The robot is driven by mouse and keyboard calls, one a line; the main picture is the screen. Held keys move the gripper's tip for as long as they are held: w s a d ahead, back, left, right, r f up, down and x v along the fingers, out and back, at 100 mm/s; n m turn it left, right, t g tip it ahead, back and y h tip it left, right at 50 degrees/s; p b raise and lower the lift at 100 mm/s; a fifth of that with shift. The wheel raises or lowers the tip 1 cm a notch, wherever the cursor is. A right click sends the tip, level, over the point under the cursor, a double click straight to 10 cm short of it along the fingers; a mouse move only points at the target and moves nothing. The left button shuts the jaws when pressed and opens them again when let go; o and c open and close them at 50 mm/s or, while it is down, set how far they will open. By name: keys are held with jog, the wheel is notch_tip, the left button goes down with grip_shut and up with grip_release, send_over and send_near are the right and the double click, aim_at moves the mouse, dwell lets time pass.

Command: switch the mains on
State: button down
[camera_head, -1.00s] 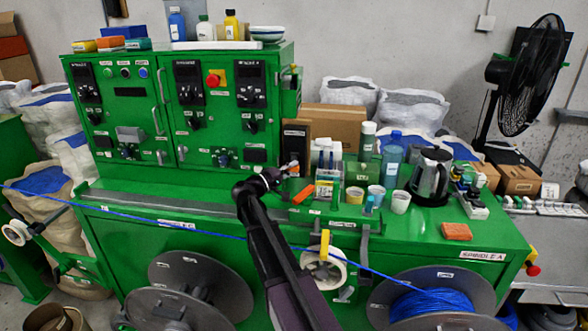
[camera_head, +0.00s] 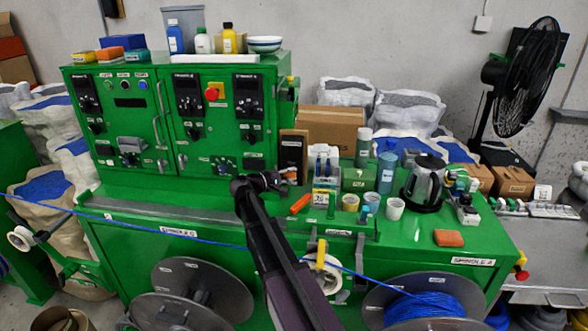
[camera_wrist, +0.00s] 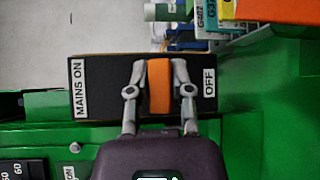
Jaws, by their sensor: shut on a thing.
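The mains switch is a black panel (camera_wrist: 106,92) on a tan box. In the wrist view it has a MAINS ON label at its left end and an OFF label at its right end. Its orange handle (camera_wrist: 159,86) stands between the labels, a little nearer OFF. My gripper (camera_wrist: 159,75) is shut on the handle, one finger on each side. In the head view the switch box (camera_head: 292,150) stands upright on the green bench beside the cabinet. My gripper (camera_head: 288,177) is at its lower front, and the handle is mostly hidden there.
Bottles and cups, including a blue bottle (camera_head: 387,172), stand right of the switch, with a kettle (camera_head: 425,184) beyond. The green control cabinet (camera_head: 150,135) is close on the left. A blue cable (camera_head: 200,240) runs across the bench front.

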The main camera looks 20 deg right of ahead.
aim_at(289, 164)
jog(key=r+n+g+y+p, duration=0.1)
jog(key=p, duration=0.2)
jog(key=r+n+y+p, duration=0.1)
jog(key=r+y+p, duration=0.1)
jog(key=p, duration=0.2)
jog(key=shift+w+a+n+g, duration=0.15)
jog(key=shift+w+n+g, duration=0.05)
jog(key=shift+n+g, duration=0.2)
jog(key=n+g+y+p, duration=0.1)
jog(key=p, duration=0.2)
jog(key=shift+w+r, duration=0.1)
jog(key=shift+r, duration=0.3)
jog(key=shift+y+p, duration=0.35)
jog(key=shift+y, duration=0.05)
jog(key=shift+n, duration=0.3)
jog(key=c, duration=0.8)
grip_release()
jog(key=shift+o, duration=1.3)
jog(key=shift+w, duration=0.1)
jog(key=shift+g, duration=0.3)
